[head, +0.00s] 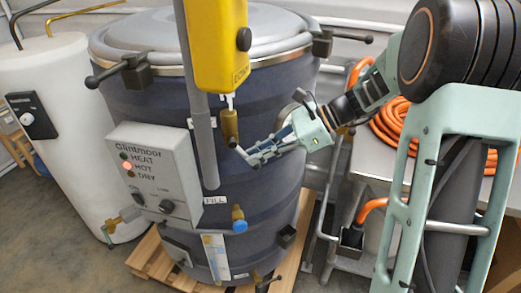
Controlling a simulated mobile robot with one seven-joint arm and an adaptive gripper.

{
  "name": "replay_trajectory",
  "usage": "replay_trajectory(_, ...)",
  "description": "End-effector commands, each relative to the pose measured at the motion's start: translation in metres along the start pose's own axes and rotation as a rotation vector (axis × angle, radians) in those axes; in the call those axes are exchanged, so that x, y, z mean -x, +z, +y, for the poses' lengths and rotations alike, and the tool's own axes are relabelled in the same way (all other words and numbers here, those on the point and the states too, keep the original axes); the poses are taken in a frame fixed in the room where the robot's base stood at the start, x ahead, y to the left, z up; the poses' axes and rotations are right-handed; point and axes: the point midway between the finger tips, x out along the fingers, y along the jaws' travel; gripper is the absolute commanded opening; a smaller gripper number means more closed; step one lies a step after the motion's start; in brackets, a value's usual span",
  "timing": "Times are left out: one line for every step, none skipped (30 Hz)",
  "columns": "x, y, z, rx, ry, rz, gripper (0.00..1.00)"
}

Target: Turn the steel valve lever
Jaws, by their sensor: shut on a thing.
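A large dark blue drum (150,100) with a steel lid stands on a wooden pallet. A brass valve body (230,123) hangs in front of it, below a yellow box. The steel valve lever (236,146) sits at the lower end of this brass body; only a small part of it shows. My gripper (247,157) reaches in from the right, with its fingers shut on the lever's end. The fingers hide most of the lever, so its exact angle cannot be told.
The yellow box (221,45) and a grey pipe (201,130) hang close to my gripper. A grey control box (155,177) with a lit lamp is on the drum's left. A blue-capped brass tap (239,220) is below. Orange hose (392,125) lies on a bench at right.

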Motion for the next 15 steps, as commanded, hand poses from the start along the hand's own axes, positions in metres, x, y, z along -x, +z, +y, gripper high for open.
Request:
replay_trajectory(-0.004,-0.005,0.001,-0.015,-0.001,-0.045,0.00)
replay_trajectory(-0.006,-0.006,0.001,-0.021,-0.001,-0.072,0.00)
replay_trajectory(-0.008,-0.006,0.002,-0.028,-0.001,-0.110,0.00)
replay_trajectory(-0.010,-0.007,0.002,-0.034,-0.001,-0.137,0.00)
replay_trajectory(-0.012,-0.007,0.002,-0.039,-0.001,-0.165,0.00)
replay_trajectory(-0.015,-0.008,0.003,-0.045,-0.001,-0.200,0.00)
replay_trajectory(-0.016,-0.008,0.003,-0.052,-0.002,-0.227,0.00)
replay_trajectory(-0.018,-0.008,0.003,-0.055,-0.001,-0.252,0.00)
replay_trajectory(-0.021,-0.008,0.004,-0.061,-0.001,-0.285,0.00)
replay_trajectory(-0.022,-0.008,0.004,-0.066,-0.001,-0.309,0.00)
replay_trajectory(-0.024,-0.009,0.004,-0.071,-0.001,-0.331,0.00)
replay_trajectory(-0.026,-0.008,0.005,-0.076,-0.002,-0.361,0.00)
replay_trajectory(-0.027,-0.008,0.005,-0.080,0.000,-0.382,0.00)
replay_trajectory(-0.029,-0.008,0.005,-0.084,0.000,-0.402,0.00)
replay_trajectory(-0.030,-0.008,0.005,-0.089,-0.001,-0.427,0.00)
